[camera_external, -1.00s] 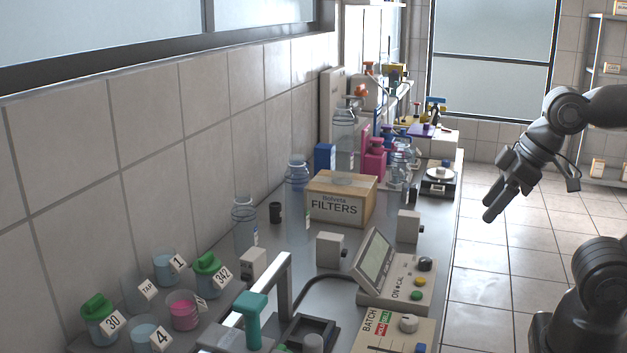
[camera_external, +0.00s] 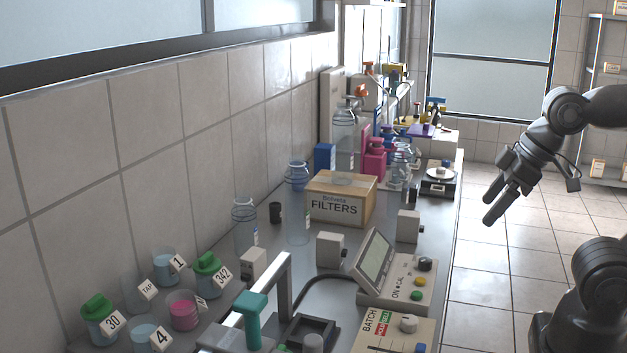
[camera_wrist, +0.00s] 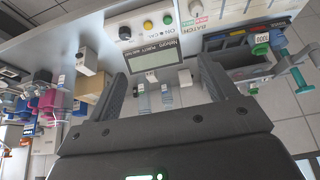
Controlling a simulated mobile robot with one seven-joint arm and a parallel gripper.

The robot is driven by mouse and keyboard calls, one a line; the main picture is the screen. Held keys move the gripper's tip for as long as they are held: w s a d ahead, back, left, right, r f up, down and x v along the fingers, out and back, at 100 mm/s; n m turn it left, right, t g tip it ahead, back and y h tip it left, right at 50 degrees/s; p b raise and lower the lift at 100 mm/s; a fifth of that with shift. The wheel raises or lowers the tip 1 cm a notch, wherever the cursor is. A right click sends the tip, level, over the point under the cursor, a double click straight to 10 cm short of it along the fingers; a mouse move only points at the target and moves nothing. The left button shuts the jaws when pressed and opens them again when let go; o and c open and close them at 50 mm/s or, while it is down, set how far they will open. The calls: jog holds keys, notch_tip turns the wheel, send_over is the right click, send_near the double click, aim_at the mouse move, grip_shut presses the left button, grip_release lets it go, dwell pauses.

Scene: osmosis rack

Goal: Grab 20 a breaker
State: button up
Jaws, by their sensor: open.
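Several labelled beakers stand on a shelf at the lower left of the external view. They are a green-lidded beaker marked 30 (camera_external: 100,322), one marked TAP (camera_external: 132,296), one marked 1 (camera_external: 163,268), a green-lidded one marked 342 (camera_external: 207,279), one marked 4 (camera_external: 142,335) and one with pink liquid (camera_external: 183,314). The pink one's label is hard to read. I cannot make out a label 20. My gripper (camera_external: 494,205) is open and empty, right of the bench over the floor, far from the beakers. Its two fingers also show apart in the wrist view (camera_wrist: 163,92).
On the bench (camera_external: 385,256) stand a FILTERS box (camera_external: 340,205), glass bottles (camera_external: 244,222), a sloped display console (camera_external: 395,277), a BATCH panel (camera_external: 395,335) and a teal-handled tool (camera_external: 250,310). The tiled wall (camera_external: 150,180) bounds the left. The floor under my gripper is clear.

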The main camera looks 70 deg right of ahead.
jog(key=w+r, duration=0.3)
jog(key=w, duration=0.7)
jog(key=g, duration=0.1)
send_over(253, 253)
jog(key=s, duration=0.3)
notch_tip(253, 253, down, 12)
jog(key=shift+m, duration=0.3)
jog(key=x, duration=0.9)
jog(key=shift+s+f, duration=0.25)
jog(key=shift+f, duration=0.3)
jog(key=c, duration=1.2)
jog(key=shift+r, duration=0.15)
